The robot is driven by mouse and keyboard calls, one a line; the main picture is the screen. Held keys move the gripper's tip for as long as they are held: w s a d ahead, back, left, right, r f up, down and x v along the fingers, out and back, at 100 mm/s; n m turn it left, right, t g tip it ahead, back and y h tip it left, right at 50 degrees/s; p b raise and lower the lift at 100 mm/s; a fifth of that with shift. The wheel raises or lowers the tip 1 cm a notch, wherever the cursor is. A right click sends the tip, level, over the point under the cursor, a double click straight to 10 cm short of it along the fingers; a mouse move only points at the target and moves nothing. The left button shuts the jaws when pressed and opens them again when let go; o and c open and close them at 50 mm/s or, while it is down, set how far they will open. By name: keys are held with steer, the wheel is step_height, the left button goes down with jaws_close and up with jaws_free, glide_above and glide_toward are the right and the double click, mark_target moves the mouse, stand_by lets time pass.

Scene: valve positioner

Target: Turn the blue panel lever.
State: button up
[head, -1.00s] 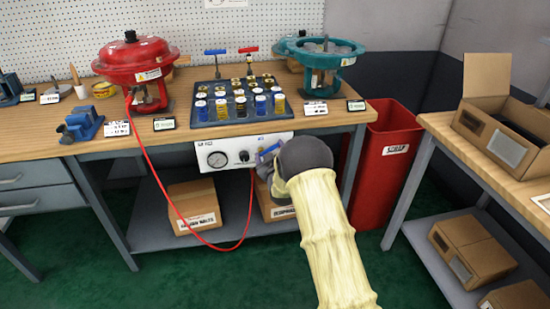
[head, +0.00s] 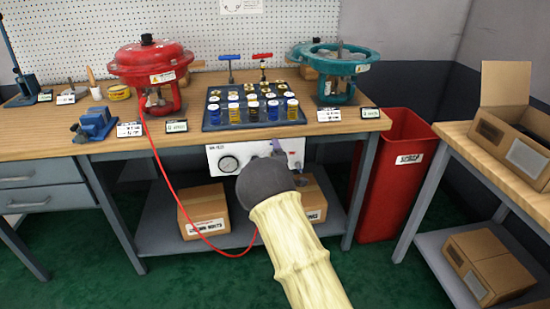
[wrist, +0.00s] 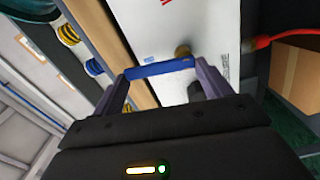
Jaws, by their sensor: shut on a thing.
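The blue panel lever (wrist: 160,67) lies across between my two fingers in the wrist view, on the white panel (wrist: 200,30). My gripper (wrist: 163,74) is shut on it, one finger at each end of the blue bar. In the head view, the white panel (head: 217,151) hangs under the bench's front edge. My gripper (head: 279,148) is at the panel's right part, with only a bit of finger showing above my dark wrist. The lever is hidden there, and my wrist covers part of the panel's lower edge.
A red hose (head: 170,185) loops from the red actuator (head: 152,65) down below the panel. Cardboard boxes (head: 204,212) stand on the shelf under it. A red bin (head: 395,185) stands to the right. Green floor is open in front.

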steer(key=shift+s+a+f+n, duration=0.15)
steer(key=shift+a+f+n, duration=0.25)
steer(key=shift+n, duration=0.5)
steer(key=shift+d+r, duration=0.1)
steer(key=o, duration=1.4)
steer(key=shift+a, duration=0.3)
steer(key=shift+d+r, duration=0.15)
steer(key=shift+d, duration=0.3)
steer(key=s, duration=0.5)
steer(key=s+d+p, duration=0.1)
steer(key=s, duration=1.1)
steer(key=shift+s+d+p, duration=0.15)
steer(key=shift+d+p, duration=0.2)
steer(key=shift+p, duration=0.05)
